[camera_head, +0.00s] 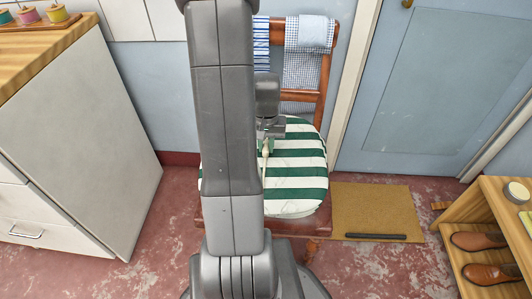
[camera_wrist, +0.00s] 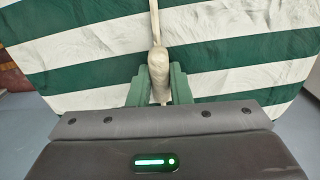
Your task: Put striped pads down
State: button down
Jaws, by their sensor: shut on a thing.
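The round striped pads (camera_head: 300,175), green and white with a pale side edge, are over the seat of a brown wooden chair (camera_head: 299,96). I cannot tell whether they rest fully on the seat or hang just above it. A cream tie (camera_wrist: 156,25) with a thick knot-like part runs up across the stripes in the wrist view. My gripper (camera_wrist: 159,82) has its green fingers shut on this tie, close against the pads. In the head view my gripper (camera_head: 265,147) is above the pads, and my arm hides their left part.
Blue-and-white cloths (camera_head: 307,35) hang on the chair back. A white cabinet (camera_head: 80,130) stands at left. A tan mat (camera_head: 375,210) with a dark bar (camera_head: 376,237) lies right of the chair, before a blue door (camera_head: 440,85). A wooden shoe shelf (camera_head: 455,225) is at right.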

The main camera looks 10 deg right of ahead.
notch_tip(320, 180, down, 3)
jog(key=shift+f+b, duration=0.1)
jog(key=shift+b, duration=1.05)
jog(key=shift+w+f, duration=0.1)
jog(key=shift+f, duration=0.05)
jog(key=shift+w+d, duration=0.1)
jog(key=shift+w, duration=0.1)
jog(key=shift+f, duration=0.15)
jog(key=c, duration=1.3)
grip_release()
jog(key=shift+s, duration=0.1)
